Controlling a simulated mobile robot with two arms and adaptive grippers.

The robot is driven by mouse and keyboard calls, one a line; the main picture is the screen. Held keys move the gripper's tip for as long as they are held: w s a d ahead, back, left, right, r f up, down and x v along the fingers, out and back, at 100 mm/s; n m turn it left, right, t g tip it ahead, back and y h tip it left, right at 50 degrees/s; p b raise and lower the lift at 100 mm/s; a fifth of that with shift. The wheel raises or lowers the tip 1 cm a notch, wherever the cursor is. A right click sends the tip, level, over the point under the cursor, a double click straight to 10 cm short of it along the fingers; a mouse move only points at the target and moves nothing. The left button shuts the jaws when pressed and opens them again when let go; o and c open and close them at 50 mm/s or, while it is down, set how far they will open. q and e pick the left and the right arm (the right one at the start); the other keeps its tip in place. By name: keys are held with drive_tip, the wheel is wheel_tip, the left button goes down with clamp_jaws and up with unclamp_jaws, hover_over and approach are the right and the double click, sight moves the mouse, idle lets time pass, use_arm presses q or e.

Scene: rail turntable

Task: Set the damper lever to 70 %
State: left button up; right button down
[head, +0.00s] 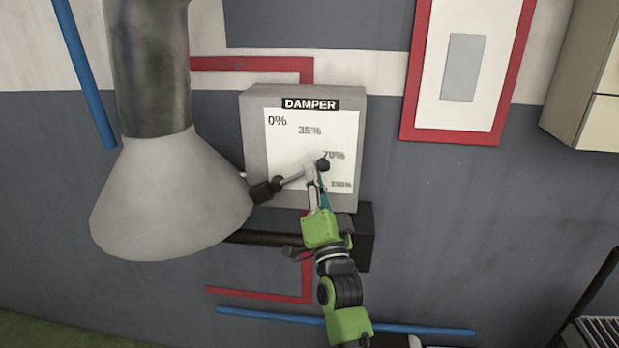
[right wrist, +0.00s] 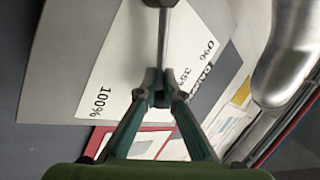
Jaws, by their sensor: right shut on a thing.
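The damper box (head: 253,140) is a grey wall box with a white scale marked 0%, 35%, 70% and 100%. Its lever (head: 293,179) is a grey rod running from a dark hub at the lower left to a black knob (head: 322,164). The knob lies just beside the 70% mark (head: 337,155) and partly covers it. My right gripper (head: 312,172) is shut on the lever near the knob. In the right wrist view the fingertips (right wrist: 159,82) meet around the lever rod (right wrist: 162,45). My left gripper is out of view.
A large grey duct hood (head: 165,195) stands left of the box. A dark block (head: 364,236) and pipe sit below it. A red-framed panel (head: 462,85) hangs at the upper right, with a pale cabinet (head: 590,90) beyond.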

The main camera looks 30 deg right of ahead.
drive_tip(key=shift+s+d+r, duration=0.2)
drive_tip(key=shift+d+r, duration=0.1)
drive_tip(key=shift+r, duration=0.25)
drive_tip(key=c, duration=2.2)
unclamp_jaws()
drive_tip(key=shift+w+f, duration=0.1)
drive_tip(key=shift+s+d, duration=0.2)
drive_tip(key=shift+s, duration=0.25)
drive_tip(key=v, duration=1.2)
drive_tip(key=shift+w+f, duration=0.1)
